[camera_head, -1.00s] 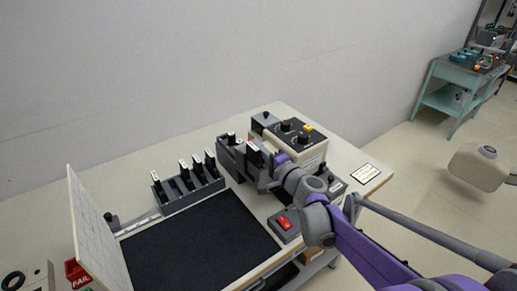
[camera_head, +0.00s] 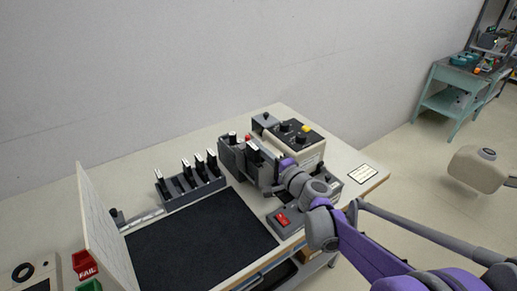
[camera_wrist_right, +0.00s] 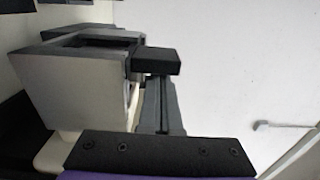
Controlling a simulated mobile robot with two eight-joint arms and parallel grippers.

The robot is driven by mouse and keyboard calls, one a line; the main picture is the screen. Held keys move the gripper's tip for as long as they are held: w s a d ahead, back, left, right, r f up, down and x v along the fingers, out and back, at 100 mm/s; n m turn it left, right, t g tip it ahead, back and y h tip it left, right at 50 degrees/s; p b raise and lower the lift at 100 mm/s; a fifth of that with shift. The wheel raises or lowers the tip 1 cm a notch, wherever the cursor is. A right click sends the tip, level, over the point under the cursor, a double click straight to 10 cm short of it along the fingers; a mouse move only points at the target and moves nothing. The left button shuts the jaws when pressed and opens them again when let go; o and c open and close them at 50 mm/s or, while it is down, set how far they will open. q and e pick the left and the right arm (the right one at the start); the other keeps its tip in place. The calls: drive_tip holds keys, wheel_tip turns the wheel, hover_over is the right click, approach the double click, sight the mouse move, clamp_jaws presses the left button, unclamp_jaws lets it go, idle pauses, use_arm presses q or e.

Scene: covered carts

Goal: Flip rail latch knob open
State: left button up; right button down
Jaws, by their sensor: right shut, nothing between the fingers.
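My right gripper (camera_head: 272,180) reaches in from the right and is at the right side of the grey fixture (camera_head: 238,165) on the cart top. It is shut and empty; the arm partly hides its tips. Small black knobs with pale tops (camera_head: 233,137) stand on the fixture; I cannot tell which is the rail latch knob. Another black knob (camera_head: 117,217) sits near the left end of a thin pale rail (camera_head: 147,219). In the right wrist view a dark block (camera_wrist_right: 157,61) lies in front of a grey-and-white box (camera_wrist_right: 80,85); contact is unclear.
A control box (camera_head: 305,150) with black dials and a yellow button stands behind the gripper. A red-switch box (camera_head: 283,219) is in front. A slotted rack (camera_head: 190,189), black mat (camera_head: 200,240) and upright pale panel (camera_head: 105,225) lie left. The mat is clear.

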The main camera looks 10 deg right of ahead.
drive_tip(key=v, duration=0.9)
drive_tip(key=shift+s+b, duration=0.2)
drive_tip(key=shift+b, duration=0.1)
drive_tip(key=shift+w+d, duration=0.1)
drive_tip(key=s+a+f+n+g, duration=0.7)
drive_tip(key=s+a+f+n, duration=0.15)
drive_tip(key=s, duration=0.35)
drive_tip(key=s+d+f+n+g+h, duration=0.2)
drive_tip(key=s+f+h, duration=0.1)
drive_tip(key=s, duration=0.4)
drive_tip(key=s+d+f+n+g+h, duration=0.2)
drive_tip(key=s+d+f+n+h, duration=0.1)
drive_tip(key=s+f, duration=0.2)
drive_tip(key=shift+s+d+f, duration=0.15)
drive_tip(key=shift+s+f, duration=0.15)
drive_tip(key=shift+s, duration=0.75)
